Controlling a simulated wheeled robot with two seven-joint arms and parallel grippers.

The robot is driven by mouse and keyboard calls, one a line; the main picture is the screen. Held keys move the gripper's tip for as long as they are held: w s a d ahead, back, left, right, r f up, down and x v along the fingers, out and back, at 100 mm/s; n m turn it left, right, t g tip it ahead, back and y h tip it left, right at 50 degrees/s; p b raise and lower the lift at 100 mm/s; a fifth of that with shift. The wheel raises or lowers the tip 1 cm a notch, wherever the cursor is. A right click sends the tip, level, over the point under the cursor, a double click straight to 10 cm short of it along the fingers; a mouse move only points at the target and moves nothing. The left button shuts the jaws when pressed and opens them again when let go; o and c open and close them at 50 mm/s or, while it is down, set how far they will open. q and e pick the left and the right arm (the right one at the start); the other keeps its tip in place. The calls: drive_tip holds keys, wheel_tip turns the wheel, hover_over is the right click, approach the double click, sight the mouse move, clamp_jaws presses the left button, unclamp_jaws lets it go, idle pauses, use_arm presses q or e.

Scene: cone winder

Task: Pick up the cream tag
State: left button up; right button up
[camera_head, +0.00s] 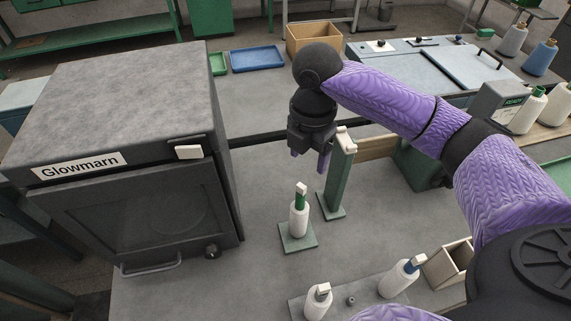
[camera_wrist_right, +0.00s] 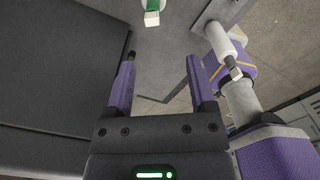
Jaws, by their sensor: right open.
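Several small cream pieces show in the head view, and I cannot tell which is the tag. One cream piece (camera_head: 301,188) tops the green-tipped white cone (camera_head: 298,218) on a green base plate. Others top a front cone (camera_head: 322,289), a blue-tipped cone (camera_head: 415,263) and the green post (camera_head: 341,172); one is on the dark machine (camera_head: 188,152). My right gripper (camera_head: 310,156) is open and empty, pointing down beside the post, above and behind the green-tipped cone. The wrist view shows its open jaws (camera_wrist_right: 161,88) and a cream piece on a green tip (camera_wrist_right: 152,18). My left gripper is not in view.
The large dark Glowmarn machine (camera_head: 120,115) fills the left. A wooden box (camera_head: 314,38) and blue tray (camera_head: 257,59) are at the back. A small open wooden box (camera_head: 449,264) stands at front right. Bare grey table lies between machine and green-tipped cone.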

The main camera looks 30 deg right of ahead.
sight(301, 186)
drive_tip(key=shift+w+f, duration=0.35)
drive_tip(key=shift+w, duration=0.1)
drive_tip(key=f+b, duration=0.2)
drive_tip(key=f, duration=0.7)
drive_tip(key=shift+a+f, duration=0.1)
drive_tip(key=shift+a, duration=0.1)
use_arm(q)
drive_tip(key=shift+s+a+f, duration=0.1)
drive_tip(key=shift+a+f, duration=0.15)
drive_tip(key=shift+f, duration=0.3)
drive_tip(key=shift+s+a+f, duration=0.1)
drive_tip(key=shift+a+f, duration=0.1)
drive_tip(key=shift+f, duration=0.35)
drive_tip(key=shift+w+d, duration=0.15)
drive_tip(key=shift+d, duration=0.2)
use_arm(e)
drive_tip(key=c, duration=0.9)
